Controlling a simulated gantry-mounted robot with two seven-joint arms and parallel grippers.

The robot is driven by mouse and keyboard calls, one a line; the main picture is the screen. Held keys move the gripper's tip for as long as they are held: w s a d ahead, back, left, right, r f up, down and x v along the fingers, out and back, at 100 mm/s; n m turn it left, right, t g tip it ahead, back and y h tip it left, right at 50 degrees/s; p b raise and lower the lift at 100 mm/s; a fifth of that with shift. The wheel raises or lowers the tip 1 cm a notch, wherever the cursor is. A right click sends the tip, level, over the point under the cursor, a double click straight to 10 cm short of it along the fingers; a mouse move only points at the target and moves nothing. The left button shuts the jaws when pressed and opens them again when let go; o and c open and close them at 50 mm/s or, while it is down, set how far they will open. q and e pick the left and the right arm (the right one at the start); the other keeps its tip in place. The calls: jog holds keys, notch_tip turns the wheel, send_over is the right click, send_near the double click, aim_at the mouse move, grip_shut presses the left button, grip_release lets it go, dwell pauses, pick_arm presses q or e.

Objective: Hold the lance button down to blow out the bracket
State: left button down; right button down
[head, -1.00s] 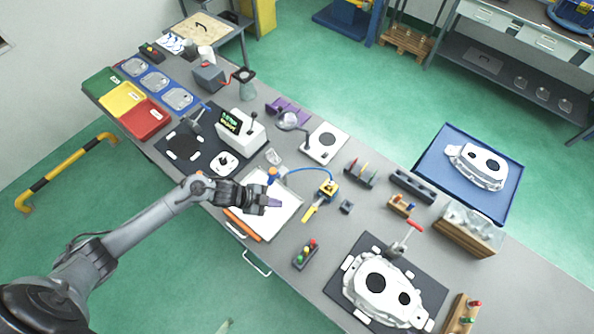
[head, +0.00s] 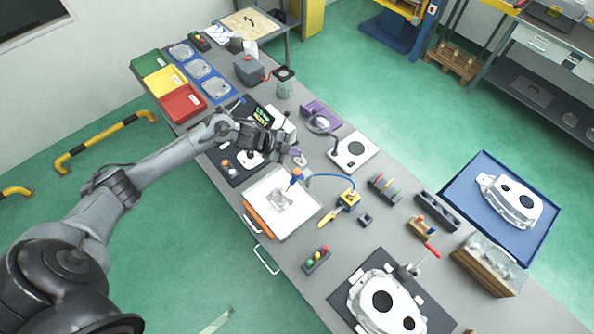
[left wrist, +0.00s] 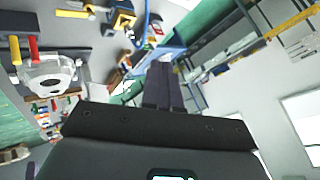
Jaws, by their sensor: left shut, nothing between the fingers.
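In the head view a small grey bracket (head: 281,199) lies on a white tray (head: 303,220). A blue hose (head: 330,175) runs from a yellow block (head: 348,198) to a small orange-and-blue fitting (head: 296,177) at the tray's far edge, which looks like the lance. I cannot make out its button. My left gripper (head: 298,156) is beyond the tray, above the bench and a little past the fitting, apart from the bracket. Its dark fingers are together and empty, also in the left wrist view (left wrist: 164,85). My right gripper is out of view.
A box with a green display (head: 264,115) stands close behind my left gripper. A lamp (head: 318,124) and a white plate with a dark disc (head: 354,151) are to its right. A button box (head: 316,259) and a fixture with a casting (head: 380,300) are at the front.

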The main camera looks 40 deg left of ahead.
pick_arm(q)
jog(key=shift+f, duration=0.2)
jog(key=b, duration=0.6)
send_over(295, 172)
notch_tip(295, 172, down, 7)
jog(key=shift+s+r, duration=0.1)
jog(key=shift+r, duration=0.1)
jog(key=shift+f+b, duration=0.75)
jog(key=shift+f, duration=0.2)
dwell(0.3)
jog(key=shift+f, duration=0.2)
dwell(0.5)
